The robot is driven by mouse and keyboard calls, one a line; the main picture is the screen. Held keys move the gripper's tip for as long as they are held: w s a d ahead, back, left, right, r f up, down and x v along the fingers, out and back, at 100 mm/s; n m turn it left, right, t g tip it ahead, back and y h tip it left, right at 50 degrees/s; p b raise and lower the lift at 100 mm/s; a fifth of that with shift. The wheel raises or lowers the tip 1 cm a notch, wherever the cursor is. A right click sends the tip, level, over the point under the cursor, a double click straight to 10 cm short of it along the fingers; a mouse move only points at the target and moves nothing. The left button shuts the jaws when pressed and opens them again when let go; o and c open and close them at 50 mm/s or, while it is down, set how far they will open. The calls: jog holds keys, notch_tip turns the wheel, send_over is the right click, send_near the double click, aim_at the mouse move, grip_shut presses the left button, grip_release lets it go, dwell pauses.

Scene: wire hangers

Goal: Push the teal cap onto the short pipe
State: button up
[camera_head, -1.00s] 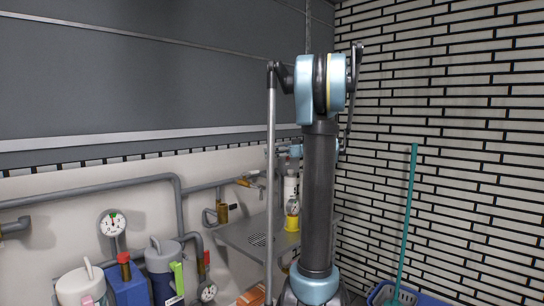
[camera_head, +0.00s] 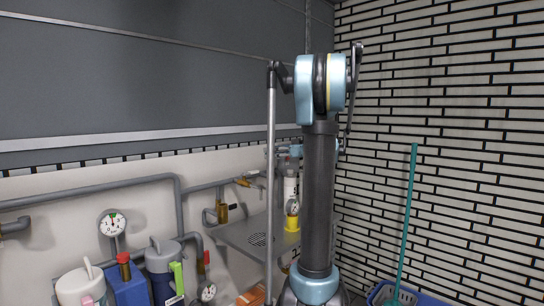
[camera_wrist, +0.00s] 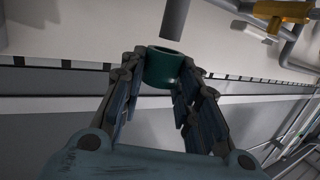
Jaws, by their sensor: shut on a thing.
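In the wrist view my gripper (camera_wrist: 161,82) is shut on the teal cap (camera_wrist: 161,72), a short dark green cup held at the fingertips. Its round rim faces the top of the picture. A grey pipe end (camera_wrist: 176,18), which looks like the short pipe, points down from the top edge. The pipe's lower end shows just above the cap's rim, with a small gap between them in the picture. I cannot tell the depth between them.
A brass valve (camera_wrist: 283,11) on grey piping is at the wrist view's upper right. In the head view, a grey shelf (camera_head: 240,238), a yellow-based item (camera_head: 292,224), a gauge (camera_head: 112,224) and several containers stand along the wall. A teal broom handle (camera_head: 409,215) leans at right.

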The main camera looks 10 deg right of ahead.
jog(key=shift+f, duration=1.95)
jog(key=o, duration=0.9)
jog(key=v, duration=1.2)
jog(key=shift+w+f, duration=0.1)
